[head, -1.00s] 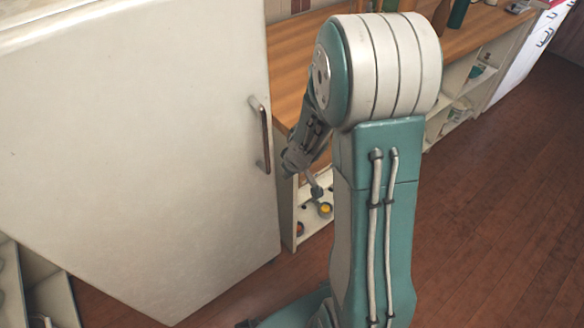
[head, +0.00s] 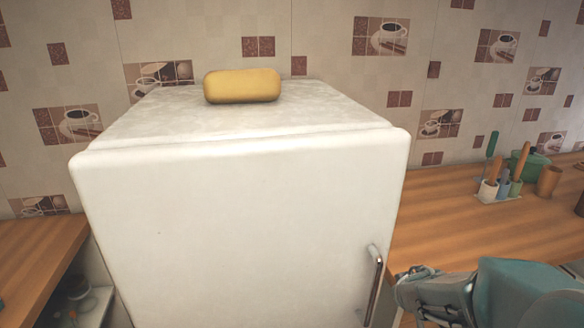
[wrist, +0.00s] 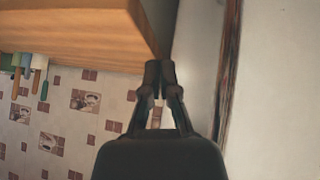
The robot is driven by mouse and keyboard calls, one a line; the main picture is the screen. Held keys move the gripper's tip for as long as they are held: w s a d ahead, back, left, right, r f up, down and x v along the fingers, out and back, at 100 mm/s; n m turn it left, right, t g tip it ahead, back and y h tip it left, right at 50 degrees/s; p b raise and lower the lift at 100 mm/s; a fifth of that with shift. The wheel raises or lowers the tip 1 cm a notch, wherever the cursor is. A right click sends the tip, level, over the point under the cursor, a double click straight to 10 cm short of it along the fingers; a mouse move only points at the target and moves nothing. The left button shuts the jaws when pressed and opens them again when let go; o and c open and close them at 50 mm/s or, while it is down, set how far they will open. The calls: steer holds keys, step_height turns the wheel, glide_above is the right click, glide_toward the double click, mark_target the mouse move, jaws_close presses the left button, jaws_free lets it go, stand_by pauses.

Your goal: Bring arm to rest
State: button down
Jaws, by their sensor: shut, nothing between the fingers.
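My gripper (wrist: 160,75) is shut and empty in the wrist view, its two fingertips together. It is near the edge of a wooden counter (wrist: 70,30) and beside the white fridge (wrist: 275,90). In the head view my arm is at the lower right, in front of the counter (head: 440,230) and right of the fridge (head: 240,220). The fingertips cannot be made out in that view.
A yellow loaf-like object (head: 242,86) lies on top of the fridge. The fridge handle (head: 374,285) is close to my arm. Utensils in cups (head: 497,190), a green pot (head: 530,165) and a brown cup (head: 548,181) stand on the right counter.

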steer(key=s+d+r+m+h, duration=0.1)
steer(key=s+r+m+h, duration=0.15)
steer(key=r, duration=0.35)
steer(key=s+d+r+m+h, duration=0.1)
steer(key=s+r+h, duration=0.1)
steer(key=s+r, duration=0.3)
steer(key=s+a+n+g+y, duration=0.1)
steer(key=s+a+y, duration=0.4)
steer(key=s+a, duration=0.6)
steer(key=shift+s+a+r+n+g+y, duration=0.25)
steer(key=shift+s+r+n+g+y, duration=0.15)
steer(key=shift+s+g, duration=0.6)
steer(key=shift+s, duration=0.2)
